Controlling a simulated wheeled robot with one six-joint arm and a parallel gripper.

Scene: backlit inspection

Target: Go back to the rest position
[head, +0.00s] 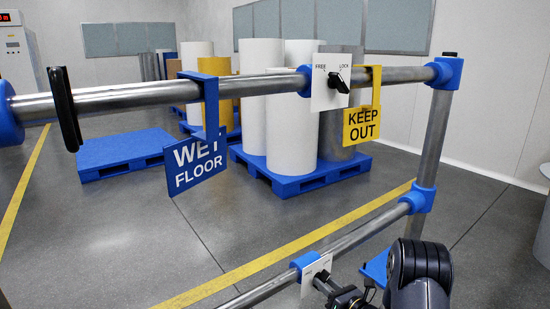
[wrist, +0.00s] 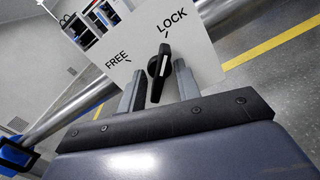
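My gripper (head: 324,280) is at the lower right of the head view, in front of a white plate (head: 312,272) on the lower rail. In the wrist view its two grey fingers (wrist: 159,82) are apart. A black knob (wrist: 158,70) shows between them, with a gap visible on each side. The plate (wrist: 205,62) reads FREE and LOCK, and the knob's upper end points toward the LOCK mark. In the head view the gripper partly hides this knob.
The upper rail (head: 262,86) carries another FREE/LOCK plate (head: 322,98), a blue WET FLOOR sign (head: 197,160), a yellow KEEP OUT sign (head: 361,125) and a black ring (head: 63,110). Blue pallets (head: 290,180) with white rolls stand behind.

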